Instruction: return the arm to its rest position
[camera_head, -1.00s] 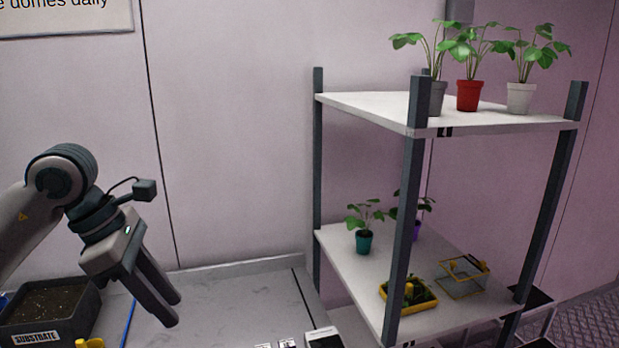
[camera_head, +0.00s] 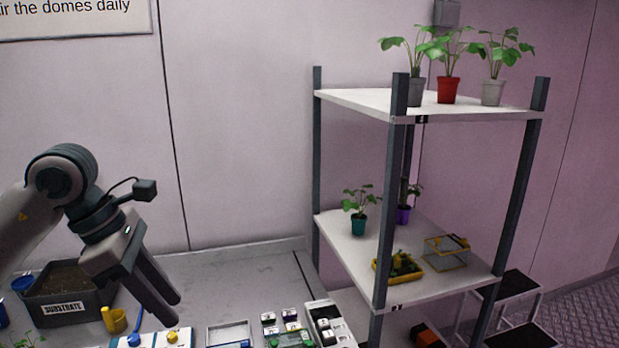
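My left gripper (camera_head: 168,309) hangs at the left, in front of the grey bench (camera_head: 235,268), with its two fingers pointing down and to the right. A narrow gap shows between the fingers, and nothing is seen between them. The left arm comes in bent from the left edge. My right gripper and arm are not in the head view.
A rack (camera_head: 455,114) at the right holds potted plants above; its lower shelf (camera_head: 345,241) holds two pots, a yellow tray (camera_head: 397,267) and a clear yellow-edged box (camera_head: 446,250). A substrate bin (camera_head: 65,310) and small trays (camera_head: 229,333) crowd the bench front. Its back is clear.

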